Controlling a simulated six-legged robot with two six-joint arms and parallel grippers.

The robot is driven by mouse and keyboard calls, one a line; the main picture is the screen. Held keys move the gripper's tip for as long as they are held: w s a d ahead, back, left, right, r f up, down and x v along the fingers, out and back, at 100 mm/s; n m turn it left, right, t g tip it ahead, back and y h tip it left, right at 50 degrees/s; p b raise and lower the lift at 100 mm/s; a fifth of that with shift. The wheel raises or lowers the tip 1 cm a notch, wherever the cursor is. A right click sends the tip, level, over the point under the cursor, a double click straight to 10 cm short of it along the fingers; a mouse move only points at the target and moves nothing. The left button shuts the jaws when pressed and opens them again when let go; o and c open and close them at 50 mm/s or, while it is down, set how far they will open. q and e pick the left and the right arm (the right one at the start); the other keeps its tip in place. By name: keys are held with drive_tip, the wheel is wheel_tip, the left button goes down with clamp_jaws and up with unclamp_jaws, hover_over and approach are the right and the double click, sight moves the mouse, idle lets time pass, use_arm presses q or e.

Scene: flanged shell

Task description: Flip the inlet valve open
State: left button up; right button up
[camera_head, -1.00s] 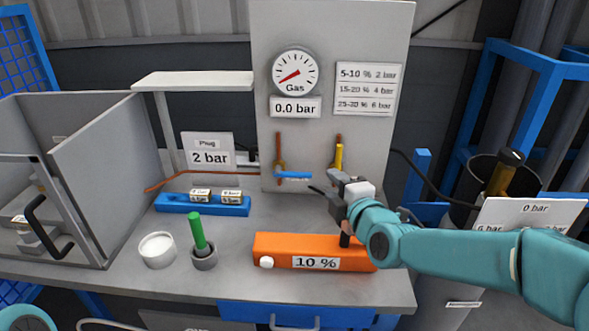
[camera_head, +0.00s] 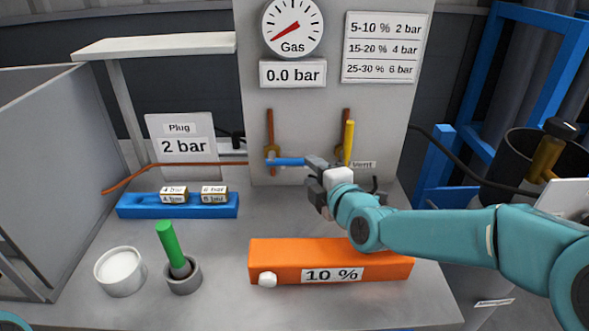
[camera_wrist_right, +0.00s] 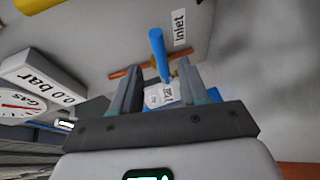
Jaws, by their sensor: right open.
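The inlet valve's blue handle (camera_head: 287,161) lies sideways, roughly level, at the foot of the left copper pipe on the grey panel. My right gripper (camera_head: 314,171) is open, close to the handle's right end. In the right wrist view the blue handle (camera_wrist_right: 160,54) shows between and beyond the two spread fingers (camera_wrist_right: 158,72), beside the "Inlet" label (camera_wrist_right: 180,28). I cannot tell whether a finger touches it. The gas gauge (camera_head: 292,27) stands above a sign (camera_head: 293,73) reading 0.0 bar. My left gripper is out of view.
The yellow vent handle (camera_head: 348,142) stands upright just right of my right gripper. Below lies an orange block (camera_head: 330,252) marked 10 %. A blue rack (camera_head: 178,211) with small labelled plugs, a green-handled tool (camera_head: 168,244) and a white dish (camera_head: 120,270) stand left.

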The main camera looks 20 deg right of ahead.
sight(301, 164)
drive_tip(key=x, duration=0.7)
drive_tip(key=shift+c, duration=0.2)
clamp_jaws()
